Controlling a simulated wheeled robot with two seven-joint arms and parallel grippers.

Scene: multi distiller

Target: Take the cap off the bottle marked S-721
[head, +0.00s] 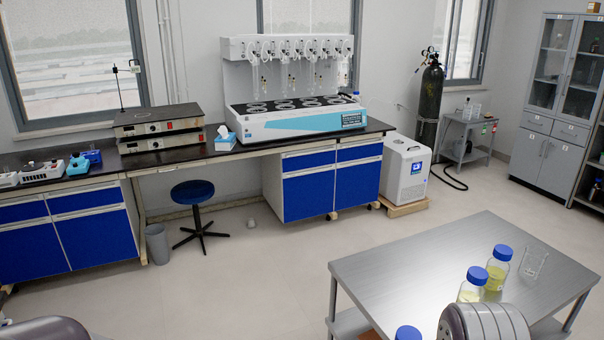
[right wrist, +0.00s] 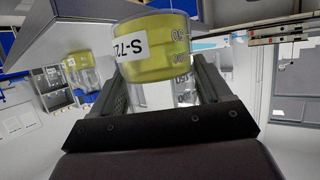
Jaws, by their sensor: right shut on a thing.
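In the right wrist view a bottle of yellow liquid (right wrist: 152,50) shows a white label, partly cut off, that reads "S-72". My right gripper (right wrist: 158,72) is shut on this bottle, with one finger on each side of it. Its cap is not visible in this view. In the head view a blue cap (head: 408,332) shows at the bottom edge, left of my right arm; I cannot tell for sure that it belongs to the held bottle. The right gripper is out of the head view. My left gripper is in neither view.
Two blue-capped bottles of yellow liquid, a farther one (head: 498,268) and a nearer one (head: 472,286), stand on the steel table (head: 420,265) beside a glass beaker (head: 534,262). The table's left part is clear. A bench with a distiller (head: 295,115) stands behind.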

